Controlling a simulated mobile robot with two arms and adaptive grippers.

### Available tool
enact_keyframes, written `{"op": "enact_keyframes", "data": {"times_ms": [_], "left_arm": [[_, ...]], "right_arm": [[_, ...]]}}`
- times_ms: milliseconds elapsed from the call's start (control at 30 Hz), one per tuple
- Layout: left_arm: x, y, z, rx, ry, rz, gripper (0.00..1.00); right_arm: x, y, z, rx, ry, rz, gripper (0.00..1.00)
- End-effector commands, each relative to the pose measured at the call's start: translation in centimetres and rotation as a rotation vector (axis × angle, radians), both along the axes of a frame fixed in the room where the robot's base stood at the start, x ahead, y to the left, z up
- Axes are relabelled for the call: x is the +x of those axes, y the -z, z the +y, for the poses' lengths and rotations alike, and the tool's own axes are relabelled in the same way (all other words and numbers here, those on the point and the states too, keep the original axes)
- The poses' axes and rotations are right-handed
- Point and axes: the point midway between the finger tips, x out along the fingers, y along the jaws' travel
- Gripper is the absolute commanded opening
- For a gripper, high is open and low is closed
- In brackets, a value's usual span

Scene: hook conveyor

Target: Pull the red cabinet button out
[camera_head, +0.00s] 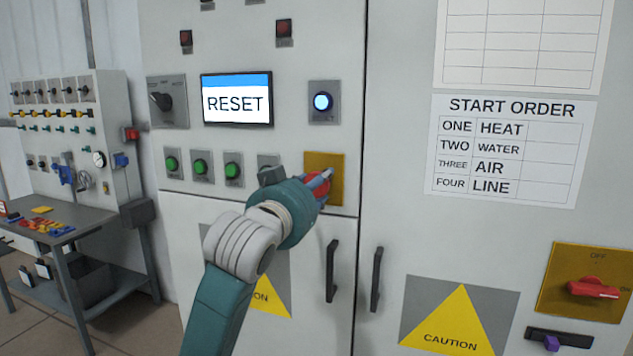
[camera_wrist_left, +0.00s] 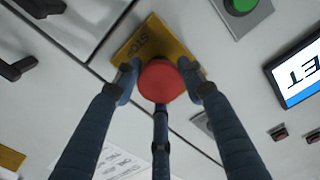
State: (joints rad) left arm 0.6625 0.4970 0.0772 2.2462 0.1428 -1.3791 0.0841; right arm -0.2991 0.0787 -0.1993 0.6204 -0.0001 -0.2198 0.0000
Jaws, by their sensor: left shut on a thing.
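The red button (camera_wrist_left: 160,82) is a round mushroom button on a yellow plate marked STOP (camera_wrist_left: 146,43) on the cabinet front. In the head view, part of the red button (camera_head: 318,187) shows in front of its yellow plate (camera_head: 324,162). My left gripper (camera_head: 322,182) is at the button. In the left wrist view, the fingers of my left gripper (camera_wrist_left: 160,85) are around the button's edge, shut on it. Whether the button is pressed in or out cannot be told. My right gripper is not in view.
A screen reading RESET (camera_head: 237,100) and a lit blue button (camera_head: 322,102) are above the red button. Green buttons (camera_head: 202,167) are to its left. Black door handles (camera_head: 332,270) are below. A red rotary switch (camera_head: 592,289) is at the lower right. A workbench (camera_head: 60,222) stands at the left.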

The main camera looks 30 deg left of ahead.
Motion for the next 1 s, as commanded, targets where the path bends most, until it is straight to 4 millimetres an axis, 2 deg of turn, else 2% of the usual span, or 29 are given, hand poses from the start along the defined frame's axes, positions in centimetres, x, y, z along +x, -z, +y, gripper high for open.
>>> {"op": "enact_keyframes", "data": {"times_ms": [133, 167, 233, 567, 667, 1000], "left_arm": [[-0.2, -0.1, -0.1, 0.001, 0.001, -0.004, 0.00], [-0.2, -0.1, -0.1, 0.001, 0.001, -0.004, 0.46], [-0.2, -0.1, -0.1, 0.001, 0.001, -0.004, 0.60], [-0.4, -0.1, -0.1, 0.000, 0.001, -0.004, 0.60], [-1.3, -0.1, -0.3, 0.001, 0.000, -0.006, 0.60], [-6.6, -0.2, -1.6, 0.000, 0.000, -0.006, 0.60]], "right_arm": [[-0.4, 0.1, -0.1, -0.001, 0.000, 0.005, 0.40], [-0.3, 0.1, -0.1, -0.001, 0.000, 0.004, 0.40], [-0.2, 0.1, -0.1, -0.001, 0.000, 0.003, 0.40], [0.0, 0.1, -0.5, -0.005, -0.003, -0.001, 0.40], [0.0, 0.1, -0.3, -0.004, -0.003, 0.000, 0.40], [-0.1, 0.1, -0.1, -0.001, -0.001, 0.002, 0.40]]}}
